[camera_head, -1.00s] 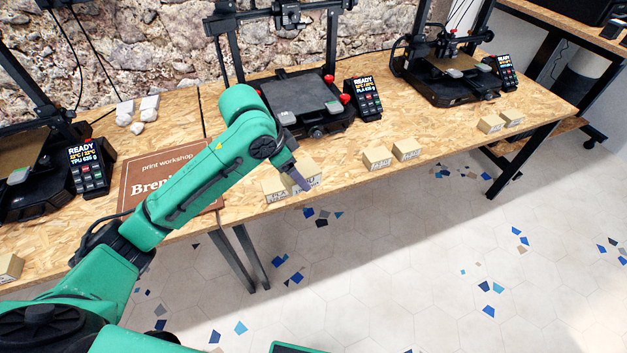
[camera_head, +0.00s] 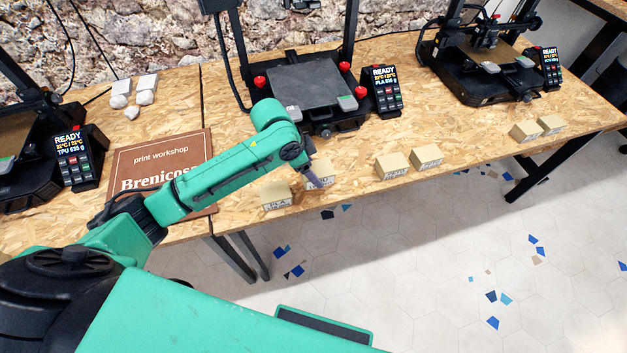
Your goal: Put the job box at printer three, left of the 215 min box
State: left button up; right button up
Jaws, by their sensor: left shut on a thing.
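My left gripper (camera_head: 314,178) is at the front edge of the wooden table, in front of the middle printer. It is shut on a small tan cardboard box (camera_head: 324,170), whose label is mostly hidden by the gripper. I cannot tell whether this box touches the table. Another tan box (camera_head: 277,196) sits to its left, apart from it. Two more tan boxes, one (camera_head: 392,166) and its neighbour (camera_head: 426,157), stand to the right. Farther right, a box (camera_head: 525,131) and another (camera_head: 551,125) stand before the right printer (camera_head: 480,70). Their labels are too small to read. My right gripper is out of view.
The middle printer (camera_head: 305,90) stands behind my gripper, with its READY screen (camera_head: 383,92) to the right. A brown print workshop sign (camera_head: 160,165) lies on the table (camera_head: 450,140) at left. Bare tabletop lies between the box pairs. The left printer's screen (camera_head: 76,157) reads TPU.

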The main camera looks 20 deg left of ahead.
aim_at(313, 190)
pick_arm(q)
notch_tip(313, 190, down, 5)
jog(key=shift+r, duration=0.2)
jog(key=shift+s+f, duration=0.1)
jog(key=shift+f, duration=0.2)
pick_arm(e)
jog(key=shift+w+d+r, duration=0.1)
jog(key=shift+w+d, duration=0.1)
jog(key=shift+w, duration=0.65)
pick_arm(q)
jog(key=shift+f, duration=0.15)
jog(key=o, duration=1.5)
jog(key=v, duration=1.2)
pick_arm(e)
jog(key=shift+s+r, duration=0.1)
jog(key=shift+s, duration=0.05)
